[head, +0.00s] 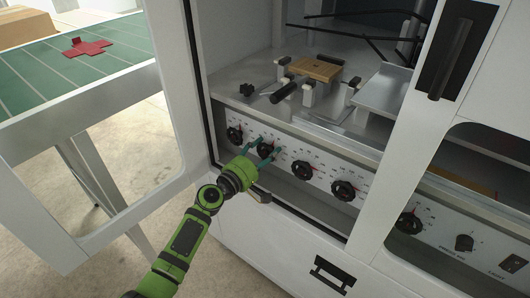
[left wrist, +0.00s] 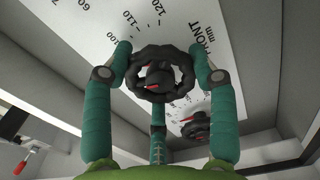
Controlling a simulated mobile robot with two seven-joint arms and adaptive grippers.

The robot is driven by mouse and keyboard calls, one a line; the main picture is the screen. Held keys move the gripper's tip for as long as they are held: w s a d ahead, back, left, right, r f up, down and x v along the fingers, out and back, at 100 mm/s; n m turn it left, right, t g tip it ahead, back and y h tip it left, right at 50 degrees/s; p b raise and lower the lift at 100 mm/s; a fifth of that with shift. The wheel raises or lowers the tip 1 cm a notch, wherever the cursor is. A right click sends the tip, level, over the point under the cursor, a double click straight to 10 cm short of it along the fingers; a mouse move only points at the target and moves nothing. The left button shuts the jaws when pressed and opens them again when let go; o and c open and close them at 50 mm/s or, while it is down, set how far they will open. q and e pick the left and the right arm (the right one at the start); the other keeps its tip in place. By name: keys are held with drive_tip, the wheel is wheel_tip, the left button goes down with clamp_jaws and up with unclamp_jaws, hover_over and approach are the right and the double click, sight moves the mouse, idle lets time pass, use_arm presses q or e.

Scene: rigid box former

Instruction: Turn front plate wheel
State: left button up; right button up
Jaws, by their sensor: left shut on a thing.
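The front plate wheel (head: 266,149) is a black knobbed handwheel on the white dial panel (head: 318,172), second from the left. In the left wrist view the wheel (left wrist: 161,58) sits beside the printed word FRONT and a scale with 100, 110 and 120. Its hub has a red pointer directed to the left in that view. My left gripper (head: 263,153) is shut on the wheel. In the left wrist view its green fingers (left wrist: 160,52) lie on either side of the rim. My right gripper is not in view.
Other black wheels sit along the panel, one at left (head: 234,134) and two at right (head: 301,169). An open white door (head: 130,200) stands to the left of my arm. A green table (head: 60,75) with a red cross-shaped piece (head: 85,47) is beyond it.

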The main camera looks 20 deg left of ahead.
use_arm(q)
drive_tip(key=shift+w+a+r, duration=0.15)
drive_tip(key=shift+a+r, duration=0.15)
drive_tip(key=shift+a, duration=0.05)
drive_tip(key=o, duration=1.1)
drive_tip(key=shift+c, duration=0.2)
drive_tip(key=shift+o, duration=0.3)
drive_tip(key=shift+f, duration=0.2)
drive_tip(key=shift+d, duration=0.1)
drive_tip(key=shift+s+f, duration=0.15)
drive_tip(key=shift+s, duration=0.4)
drive_tip(key=v, duration=1.1)
